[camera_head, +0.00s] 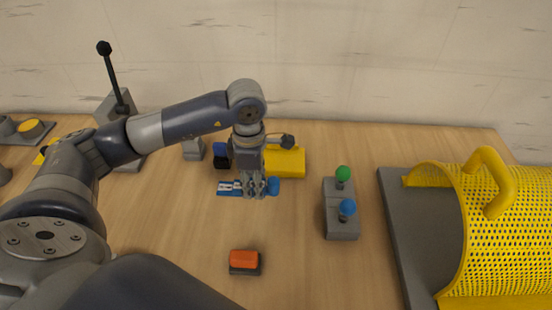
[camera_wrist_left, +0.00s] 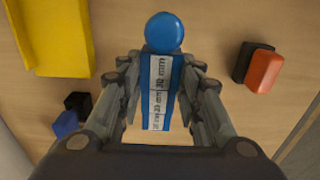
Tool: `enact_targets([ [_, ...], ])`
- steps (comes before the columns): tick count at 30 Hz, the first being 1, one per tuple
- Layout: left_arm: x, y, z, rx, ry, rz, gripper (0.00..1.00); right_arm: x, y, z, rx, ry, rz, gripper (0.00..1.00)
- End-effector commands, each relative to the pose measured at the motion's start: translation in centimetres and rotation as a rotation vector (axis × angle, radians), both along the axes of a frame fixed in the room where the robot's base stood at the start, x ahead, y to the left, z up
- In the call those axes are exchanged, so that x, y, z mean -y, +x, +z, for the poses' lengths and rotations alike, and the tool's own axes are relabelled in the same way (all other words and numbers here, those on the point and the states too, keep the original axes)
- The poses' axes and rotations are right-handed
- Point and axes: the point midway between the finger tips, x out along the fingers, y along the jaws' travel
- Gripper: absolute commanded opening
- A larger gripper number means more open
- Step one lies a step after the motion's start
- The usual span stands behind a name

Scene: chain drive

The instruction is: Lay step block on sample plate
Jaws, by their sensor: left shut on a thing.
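A blue strip with a white printed face (camera_head: 228,187) is at my left gripper (camera_head: 256,190), over the middle of the table. In the left wrist view the strip (camera_wrist_left: 160,92) lies between the two fingers of that gripper (camera_wrist_left: 160,85), which is shut on it. A round blue knob (camera_wrist_left: 164,32) shows at the strip's far end. Whether the strip touches the table is unclear. I cannot tell for sure which thing is the step block and which the sample plate. My right gripper is out of view.
An orange-topped dark block (camera_head: 244,260) lies in front. A grey base with green and blue knobs (camera_head: 341,215) stands to the right. A yellow mesh guard (camera_head: 505,230) stands on a grey plate (camera_head: 395,215). A lever unit (camera_head: 110,75) stands at the back left.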

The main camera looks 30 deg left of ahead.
Motion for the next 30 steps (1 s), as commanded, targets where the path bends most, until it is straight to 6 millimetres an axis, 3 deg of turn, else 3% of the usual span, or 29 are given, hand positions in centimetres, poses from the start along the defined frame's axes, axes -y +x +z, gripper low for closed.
enact_targets([
  [21, -0.9, 12.5, -1.3, 0.003, -0.002, 0.005, 0.00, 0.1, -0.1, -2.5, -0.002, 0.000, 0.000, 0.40],
  [30, -1.2, 15.4, -1.4, 0.002, -0.001, 0.003, 0.00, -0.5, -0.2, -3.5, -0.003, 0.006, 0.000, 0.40],
])
